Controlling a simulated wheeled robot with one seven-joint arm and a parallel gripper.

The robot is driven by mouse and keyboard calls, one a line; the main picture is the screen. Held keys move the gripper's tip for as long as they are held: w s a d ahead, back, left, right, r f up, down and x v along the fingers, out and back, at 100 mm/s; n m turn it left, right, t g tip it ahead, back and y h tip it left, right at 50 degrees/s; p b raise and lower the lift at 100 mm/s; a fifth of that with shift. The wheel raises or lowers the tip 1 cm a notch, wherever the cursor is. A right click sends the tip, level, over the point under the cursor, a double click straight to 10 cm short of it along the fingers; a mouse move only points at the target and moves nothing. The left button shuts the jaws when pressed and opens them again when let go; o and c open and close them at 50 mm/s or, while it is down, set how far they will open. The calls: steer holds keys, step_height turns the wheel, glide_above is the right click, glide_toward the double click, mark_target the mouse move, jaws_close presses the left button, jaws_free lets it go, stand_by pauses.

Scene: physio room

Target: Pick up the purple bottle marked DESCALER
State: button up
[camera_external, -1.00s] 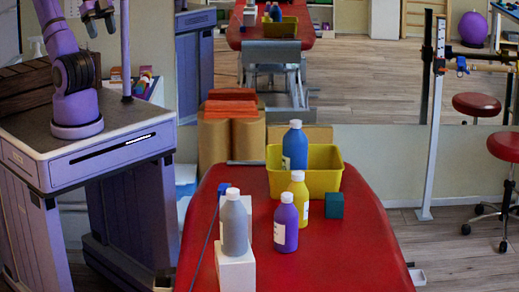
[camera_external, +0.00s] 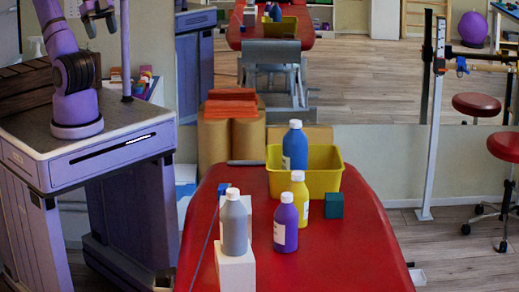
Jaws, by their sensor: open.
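My gripper (camera_external: 99,28) is at the top left above my base, far from the purple bottle. It is open and empty.
A blue bottle (camera_external: 294,147) stands upright at the yellow bin (camera_external: 328,181), behind the yellow bottle. A dark green cube (camera_external: 334,205) sits right of the yellow bottle. Another white block stands behind the grey bottle. The table's front right is clear. A red stool (camera_external: 505,148) stands far right.

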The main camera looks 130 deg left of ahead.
steer(key=shift+w+r, duration=0.1)
steer(key=n+g, duration=0.5)
steer(key=n, duration=0.1)
glide_above(287, 194)
step_height(287, 194, down, 32)
step_height(287, 194, down, 6)
steer(key=shift+a, duration=0.15)
steer(key=shift+d+f, duration=0.15)
steer(key=shift+f, duration=1.3)
steer(key=shift+d+f, duration=0.1)
steer(key=shift+f, duration=1.3)
steer(key=shift+r, duration=0.1)
jaws_close()
